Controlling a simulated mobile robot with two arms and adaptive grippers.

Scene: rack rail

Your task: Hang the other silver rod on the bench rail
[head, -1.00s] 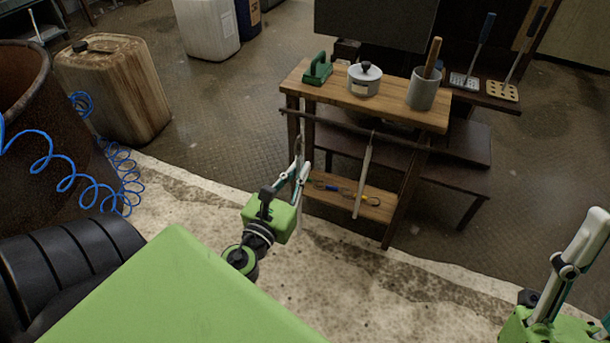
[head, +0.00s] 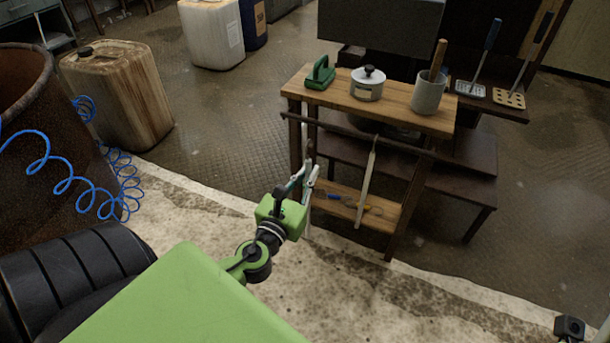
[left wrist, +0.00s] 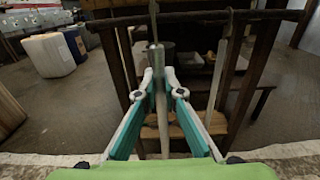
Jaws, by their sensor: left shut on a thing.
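My left gripper (head: 311,178) is shut on a silver rod (left wrist: 161,112), which hangs roughly upright between the fingertips in the left wrist view. Its upper part (head: 308,148) shows in the head view near the left part of the dark bench rail (head: 345,127). In the left wrist view the rod's upper part crosses in front of the rail (left wrist: 200,17); I cannot tell whether they touch. Another silver rod (head: 367,185) hangs from the rail to the right, also visible in the left wrist view (left wrist: 222,65). Only a sliver of my right gripper shows at the lower right edge.
A dark low table (head: 460,181) stands behind. Floor in front is clear.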

